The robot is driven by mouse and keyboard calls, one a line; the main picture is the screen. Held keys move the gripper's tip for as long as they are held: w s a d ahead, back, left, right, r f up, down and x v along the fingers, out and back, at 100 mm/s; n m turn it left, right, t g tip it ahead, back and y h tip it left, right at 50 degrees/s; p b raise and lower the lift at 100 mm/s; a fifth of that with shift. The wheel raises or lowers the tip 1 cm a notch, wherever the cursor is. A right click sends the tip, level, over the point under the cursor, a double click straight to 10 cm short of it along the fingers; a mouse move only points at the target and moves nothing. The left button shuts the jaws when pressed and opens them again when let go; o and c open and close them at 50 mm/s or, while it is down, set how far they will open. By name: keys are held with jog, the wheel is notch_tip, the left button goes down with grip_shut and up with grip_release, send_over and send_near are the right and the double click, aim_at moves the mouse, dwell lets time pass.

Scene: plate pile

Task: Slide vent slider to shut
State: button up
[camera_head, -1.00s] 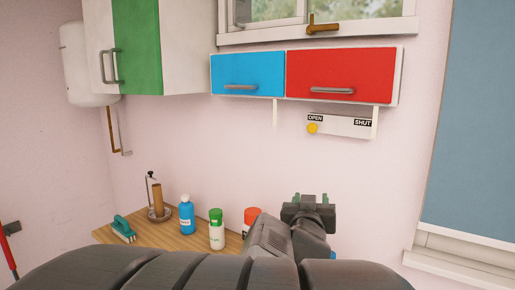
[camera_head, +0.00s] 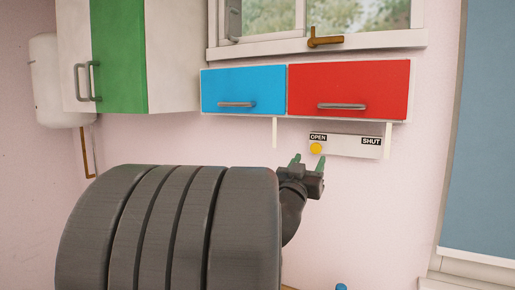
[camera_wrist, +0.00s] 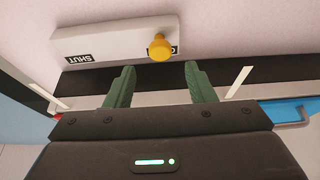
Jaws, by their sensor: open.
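The vent slider panel (camera_head: 347,147) is a white strip on the wall below the red drawer, marked OPEN at its left end and SHUT at its right end. Its yellow knob (camera_head: 316,148) sits at the OPEN end. My gripper (camera_head: 308,161) is just below the knob in the head view, with green fingers apart and nothing between them. In the wrist view the panel (camera_wrist: 110,45) appears upside down, and the yellow knob (camera_wrist: 161,48) stands out beyond the gap between the open fingers (camera_wrist: 156,84). The knob partly covers the OPEN label there.
A blue drawer (camera_head: 243,92) and a red drawer (camera_head: 350,88) hang above the panel, with white brackets (camera_head: 387,140) below them. A window with a brown handle (camera_head: 325,37) is above. A green and white cabinet (camera_head: 118,55) is at left. The wall right of the panel is bare.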

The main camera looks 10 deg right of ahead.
aim_at(315, 148)
jog(key=shift+p+x, duration=0.55)
jog(key=shift+x, duration=2.1)
